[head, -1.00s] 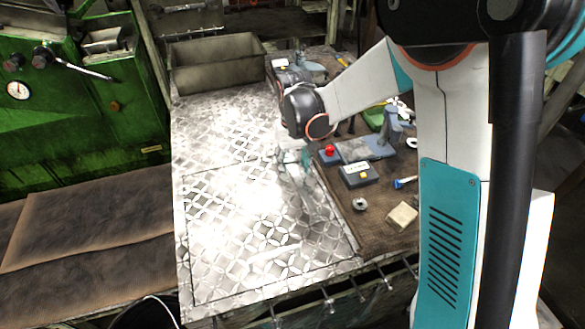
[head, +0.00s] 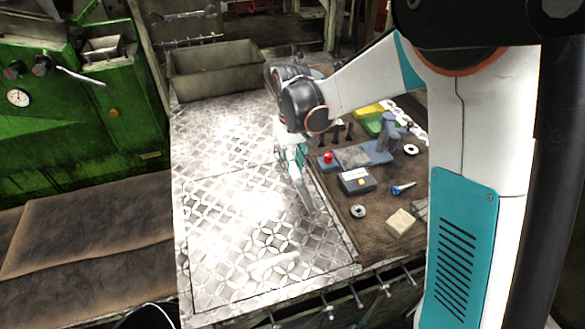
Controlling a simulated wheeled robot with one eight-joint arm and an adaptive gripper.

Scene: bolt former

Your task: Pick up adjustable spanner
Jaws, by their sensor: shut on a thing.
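My gripper (head: 298,172) is over the shiny patterned metal plate (head: 225,225), close to its right side and left of the brown mat. It is small and partly hidden by my wrist. It is shut on a slim grey metal tool, which I take to be the adjustable spanner (head: 307,196). The spanner extends from the fingers towards the front of the table. Its grey blends with the plate, so I cannot tell its exact outline or whether it touches the plate.
A grey metal bin (head: 215,72) stands at the back. The brown mat (head: 340,225) holds a red-button device (head: 362,156), a small grey box (head: 357,180), a blue-handled tool (head: 403,188), a metal ring (head: 358,211) and a beige block (head: 400,222). The plate's front is mostly clear.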

